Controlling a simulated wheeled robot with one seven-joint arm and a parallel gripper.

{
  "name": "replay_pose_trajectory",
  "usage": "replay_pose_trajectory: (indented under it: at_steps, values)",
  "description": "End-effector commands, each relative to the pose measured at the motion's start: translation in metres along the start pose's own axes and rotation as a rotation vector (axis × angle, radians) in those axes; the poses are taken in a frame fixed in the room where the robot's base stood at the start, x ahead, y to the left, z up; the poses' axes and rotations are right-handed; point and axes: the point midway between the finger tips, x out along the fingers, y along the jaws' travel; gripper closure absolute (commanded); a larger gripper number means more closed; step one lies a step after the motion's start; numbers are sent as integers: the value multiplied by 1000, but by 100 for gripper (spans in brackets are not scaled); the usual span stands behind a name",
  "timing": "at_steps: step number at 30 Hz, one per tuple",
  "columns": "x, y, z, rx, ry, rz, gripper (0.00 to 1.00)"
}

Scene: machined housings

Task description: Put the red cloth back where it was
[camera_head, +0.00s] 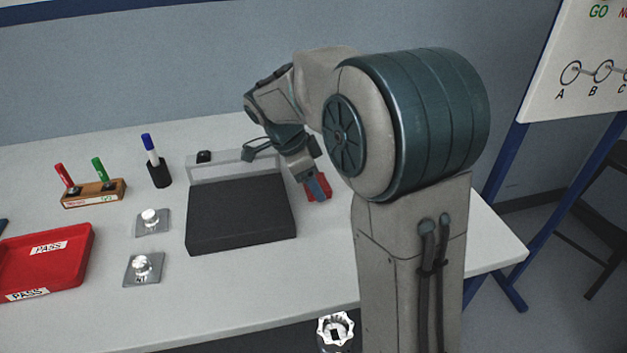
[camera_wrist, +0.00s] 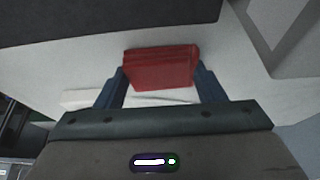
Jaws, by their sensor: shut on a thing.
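The red cloth (camera_wrist: 160,70) is a folded red block between my gripper's two blue fingers in the wrist view. In the head view the red cloth (camera_head: 320,187) shows at the fingertips, just right of the black block. My gripper (camera_head: 315,186) is shut on it, and it also shows in the wrist view (camera_wrist: 160,88). The cloth is low over the white table (camera_head: 330,240); I cannot tell whether it touches the surface. My arm hides part of the table to its right.
A black block (camera_head: 240,212) with a grey back stands left of my gripper. Further left are two metal parts on grey plates (camera_head: 152,222) (camera_head: 143,268), a pen holder (camera_head: 95,193), a black cup with a blue marker (camera_head: 158,172) and a red PASS tray (camera_head: 45,262). The table's front middle is clear.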

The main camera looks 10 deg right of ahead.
Motion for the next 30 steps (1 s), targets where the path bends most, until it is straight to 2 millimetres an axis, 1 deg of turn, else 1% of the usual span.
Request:
replay_pose_trajectory:
  at_steps: [7,11,12,13,14,21,25,28,30]
  values:
    - [1,0,0,1,0,-2,59]
    - [6,0,2,1,0,-2,59]
    - [4,0,1,1,0,-2,26]
    - [4,0,1,1,0,-2,18]
    - [4,0,1,1,0,-2,16]
    - [4,0,1,1,0,-2,16]
    - [-1,0,-1,1,0,-2,16]
    - [-15,-1,0,0,0,-5,16]
    - [-30,-1,-1,0,0,-6,16]
